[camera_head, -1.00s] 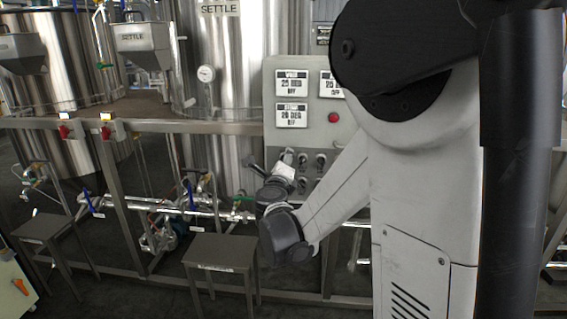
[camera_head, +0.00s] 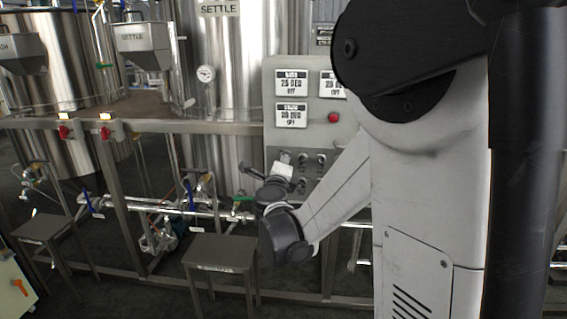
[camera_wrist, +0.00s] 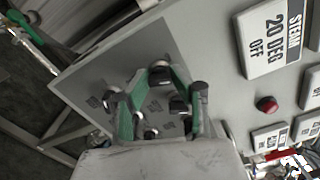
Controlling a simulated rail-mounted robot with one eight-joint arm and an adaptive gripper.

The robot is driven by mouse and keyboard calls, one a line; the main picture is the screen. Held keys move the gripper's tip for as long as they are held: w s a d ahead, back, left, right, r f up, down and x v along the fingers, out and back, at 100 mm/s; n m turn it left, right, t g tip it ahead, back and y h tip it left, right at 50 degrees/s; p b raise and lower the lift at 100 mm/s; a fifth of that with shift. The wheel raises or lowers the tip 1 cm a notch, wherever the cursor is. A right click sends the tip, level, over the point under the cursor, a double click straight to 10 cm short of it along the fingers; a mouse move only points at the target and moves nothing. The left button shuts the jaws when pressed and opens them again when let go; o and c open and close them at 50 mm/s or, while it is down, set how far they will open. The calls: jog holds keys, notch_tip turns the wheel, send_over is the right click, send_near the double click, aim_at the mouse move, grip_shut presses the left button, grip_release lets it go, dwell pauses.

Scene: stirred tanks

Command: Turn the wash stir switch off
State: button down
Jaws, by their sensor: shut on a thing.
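A grey control panel (camera_head: 345,130) carries several black switch knobs in its lower part; it also shows in the wrist view (camera_wrist: 205,50). My gripper (camera_wrist: 155,74), with green-sided fingers, reaches the panel face. Its fingertips are on either side of one black knob (camera_wrist: 161,76), shut on it. Other knobs stand close by: one left of the fingers (camera_wrist: 110,101) and one beside the right finger (camera_wrist: 180,105). The small labels are too blurred to read, so I cannot tell which knob is the wash stir switch. In the head view my gripper (camera_head: 285,160) hides the panel's left knobs.
Display plates with "DEG" and "OFF" sit higher on the panel, one reading STEAM (camera_wrist: 270,38). A red button (camera_head: 334,117) is beside them. A steel rail (camera_head: 190,127) runs in front of the tanks. Pipes and a small grey table (camera_head: 220,252) are below left.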

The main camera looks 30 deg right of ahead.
jog(key=shift+n+b, duration=0.35)
jog(key=shift+n, duration=4.55)
jog(key=c, duration=1.5)
grip_release()
jog(key=shift+s+a, duration=0.1)
jog(key=v, duration=1.1)
jog(key=shift+s+a, duration=0.25)
jog(key=shift+s, duration=0.05)
